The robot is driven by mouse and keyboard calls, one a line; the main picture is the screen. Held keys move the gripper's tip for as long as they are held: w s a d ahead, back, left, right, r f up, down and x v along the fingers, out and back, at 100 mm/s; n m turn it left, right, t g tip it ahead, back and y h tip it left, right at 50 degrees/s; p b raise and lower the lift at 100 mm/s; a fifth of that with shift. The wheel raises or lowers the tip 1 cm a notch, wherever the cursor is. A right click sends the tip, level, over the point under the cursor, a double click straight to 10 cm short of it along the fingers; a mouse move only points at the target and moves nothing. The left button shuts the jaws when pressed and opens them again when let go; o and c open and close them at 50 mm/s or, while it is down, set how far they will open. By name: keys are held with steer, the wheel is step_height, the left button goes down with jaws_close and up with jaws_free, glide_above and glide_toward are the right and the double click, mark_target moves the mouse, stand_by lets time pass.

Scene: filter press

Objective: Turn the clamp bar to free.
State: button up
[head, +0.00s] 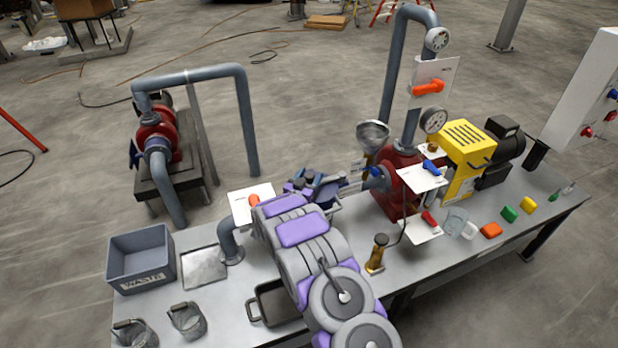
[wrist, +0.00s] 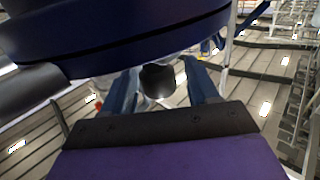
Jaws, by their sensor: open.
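My grey and purple arm reaches over the bench to blue and dark press parts (head: 315,185), and it hides much of them in the head view. I cannot clearly separate my gripper from these parts there. In the wrist view my gripper (wrist: 162,88) is open, with its two blue fingers apart. A black rounded bar end (wrist: 158,80) shows between the fingers. It looks like the end of the clamp bar, and I cannot tell whether a finger touches it. A large dark blue round part (wrist: 110,35) crosses the top of the wrist view, close to my gripper.
A grey waste bin (head: 141,260), a flat tray (head: 205,267) and two metal jugs stand at the left. A red pump (head: 400,180), upright pipe and yellow motor guard (head: 467,150) stand at the right.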

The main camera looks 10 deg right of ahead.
steer(key=shift+c, duration=0.2)
jaws_close()
steer(key=shift+s, duration=0.15)
stand_by(0.3)
